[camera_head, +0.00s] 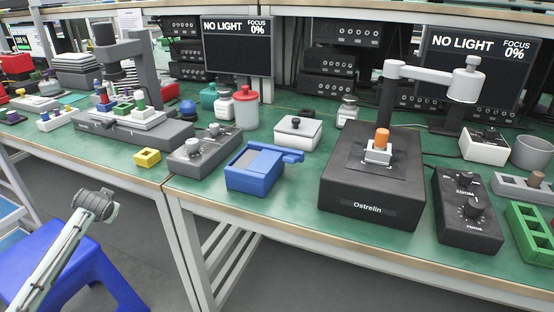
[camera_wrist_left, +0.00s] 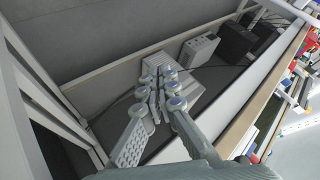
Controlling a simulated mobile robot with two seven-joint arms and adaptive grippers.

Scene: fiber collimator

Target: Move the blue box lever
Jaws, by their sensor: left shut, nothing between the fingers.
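The blue box (camera_head: 254,172) sits on the green bench top near its front edge, with a grey panel set in its upper side. Its blue lever (camera_head: 289,156) sticks out at the box's right side. My left gripper (camera_wrist_left: 163,74) is shut and empty in the left wrist view, with floor and equipment under the bench behind its fingers. In the head view my left arm (camera_head: 62,245) is at the lower left, in front of the bench and well apart from the box. My right gripper is in neither view.
A grey two-knob box (camera_head: 200,150) stands left of the blue box, with a small yellow block (camera_head: 147,157) beyond it. A large black Ostrelin unit (camera_head: 372,190) stands to the right. A white box (camera_head: 298,134) is behind the lever. A blue stool (camera_head: 75,275) is below my arm.

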